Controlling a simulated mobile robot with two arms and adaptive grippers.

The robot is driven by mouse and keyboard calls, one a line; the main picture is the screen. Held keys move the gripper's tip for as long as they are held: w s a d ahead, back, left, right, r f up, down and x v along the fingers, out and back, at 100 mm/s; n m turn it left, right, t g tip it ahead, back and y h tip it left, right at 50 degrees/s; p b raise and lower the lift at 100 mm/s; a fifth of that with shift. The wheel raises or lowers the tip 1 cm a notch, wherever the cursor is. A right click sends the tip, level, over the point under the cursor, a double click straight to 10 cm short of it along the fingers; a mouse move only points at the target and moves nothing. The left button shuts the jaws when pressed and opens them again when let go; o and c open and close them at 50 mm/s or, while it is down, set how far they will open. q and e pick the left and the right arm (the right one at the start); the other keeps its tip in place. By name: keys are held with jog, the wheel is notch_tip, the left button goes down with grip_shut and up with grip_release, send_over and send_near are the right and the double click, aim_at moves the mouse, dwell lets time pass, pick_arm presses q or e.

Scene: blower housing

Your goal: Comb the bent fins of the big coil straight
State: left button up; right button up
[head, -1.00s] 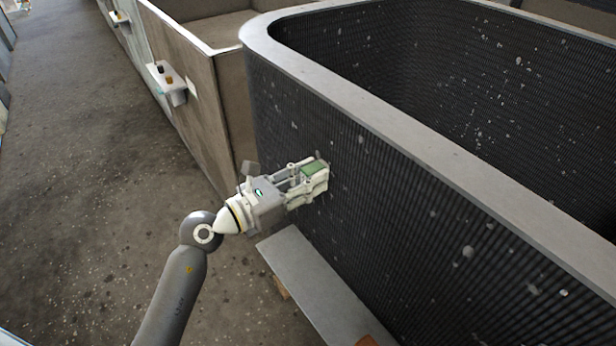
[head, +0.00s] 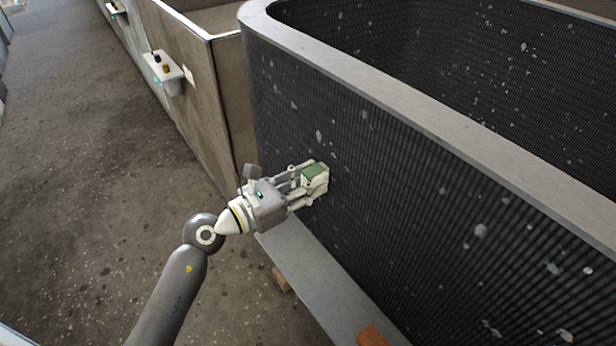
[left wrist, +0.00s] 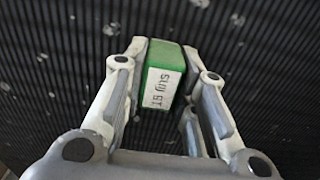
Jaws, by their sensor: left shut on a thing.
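The big coil (head: 400,190) is a dark, finely ribbed wall with a grey top rim and rounded corner, with pale specks over its face. My left gripper (head: 318,178) is shut on a green block-shaped tool (head: 313,173), which looks like the fin comb. In the left wrist view the green comb (left wrist: 160,78) sits between the two fingers, with a white printed label facing the camera. Its far end is at or very near the coil's fins (left wrist: 60,50); contact cannot be told. The comb's teeth are hidden. My right gripper is not in view.
A grey ledge (head: 310,275) runs along the coil's foot, with an orange-brown block (head: 371,337) on it. A brown panel (head: 205,95) stands left of the coil, with a small white shelf (head: 166,75) holding small items. Open floor (head: 90,190) lies at left.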

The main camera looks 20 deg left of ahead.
aim_at(323, 148)
pick_arm(q)
jog(key=shift+f+b, duration=0.3)
jog(key=shift+f, duration=0.75)
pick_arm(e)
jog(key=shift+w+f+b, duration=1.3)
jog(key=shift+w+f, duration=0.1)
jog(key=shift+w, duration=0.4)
pick_arm(q)
jog(key=shift+w+a+f+p, duration=0.35)
jog(key=shift+a+f+p, duration=0.15)
jog(key=shift+p, duration=0.25)
jog(key=shift+r+p, duration=0.5)
jog(key=shift+p, duration=0.05)
jog(key=shift+d+r+p, duration=0.1)
jog(key=shift+r+p, duration=3.8)
jog(key=shift+p, duration=0.1)
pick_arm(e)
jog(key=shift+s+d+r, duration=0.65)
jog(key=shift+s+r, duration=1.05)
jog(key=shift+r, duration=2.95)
pick_arm(q)
jog(key=shift+f+b, duration=2.25)
jog(key=shift+f, duration=0.5)
jog(key=shift+f+b, duration=0.7)
jog(key=shift+f, duration=0.4)
jog(key=shift+f+b, duration=1.7)
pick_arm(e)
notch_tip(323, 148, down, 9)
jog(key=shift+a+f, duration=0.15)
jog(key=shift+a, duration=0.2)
